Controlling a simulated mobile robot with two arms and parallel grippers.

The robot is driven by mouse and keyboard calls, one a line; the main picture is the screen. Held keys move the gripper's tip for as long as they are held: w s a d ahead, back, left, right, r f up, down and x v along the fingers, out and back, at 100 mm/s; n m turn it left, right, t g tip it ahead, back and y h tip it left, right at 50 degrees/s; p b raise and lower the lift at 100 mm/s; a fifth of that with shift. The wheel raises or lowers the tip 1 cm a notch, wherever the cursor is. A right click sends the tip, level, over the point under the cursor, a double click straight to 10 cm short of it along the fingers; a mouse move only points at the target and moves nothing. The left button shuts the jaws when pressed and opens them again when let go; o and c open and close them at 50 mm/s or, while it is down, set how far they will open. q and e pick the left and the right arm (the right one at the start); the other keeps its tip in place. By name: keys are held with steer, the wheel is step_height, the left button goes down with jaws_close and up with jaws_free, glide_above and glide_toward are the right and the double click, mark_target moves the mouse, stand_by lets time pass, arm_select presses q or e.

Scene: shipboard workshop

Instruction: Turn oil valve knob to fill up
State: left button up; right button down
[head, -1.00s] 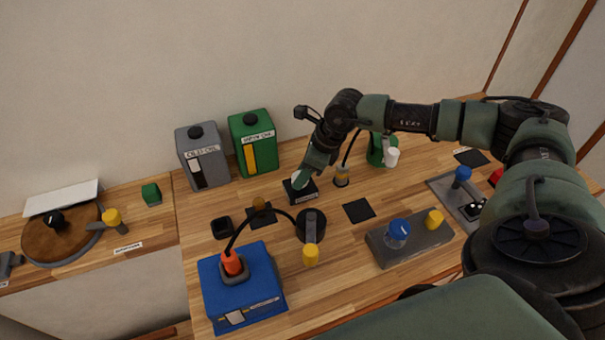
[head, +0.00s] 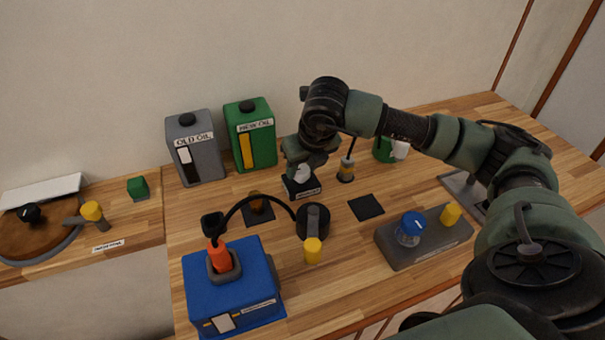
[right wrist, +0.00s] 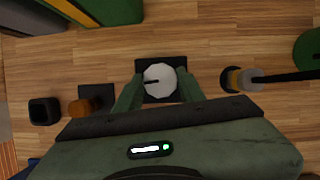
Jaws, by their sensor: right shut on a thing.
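The white round valve knob (right wrist: 160,77) with a dark pointer mark sits on a small black base (right wrist: 148,67). It also shows in the head view (head: 302,173), partly hidden by my gripper. My right gripper (right wrist: 158,84) is shut on the knob from above, one finger on each side. The green NEW OIL can (head: 250,135) with a yellow level strip stands behind the base, to the left. The grey OLD OIL can (head: 195,148) with a white and black strip stands beside it. My left gripper is not in view.
A blue box with an orange plug (head: 219,258) and a black hose stands front left. A grey block (head: 425,245) with blue and yellow knobs is at the right. An amber-and-black cylinder (head: 346,170) stands close to the right of the valve base.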

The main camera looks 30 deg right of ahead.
steer(key=shift+r+m+h+b, duration=0.1)
steer(key=shift+m+h+b, duration=0.2)
steer(key=shift+m+b, duration=0.25)
steer(key=c, duration=0.9)
jaws_free()
steer(key=shift+o, duration=0.2)
steer(key=shift+r, duration=0.1)
steer(key=v, duration=0.7)
steer(key=shift+r, duration=0.25)
steer(key=shift+s, duration=0.1)
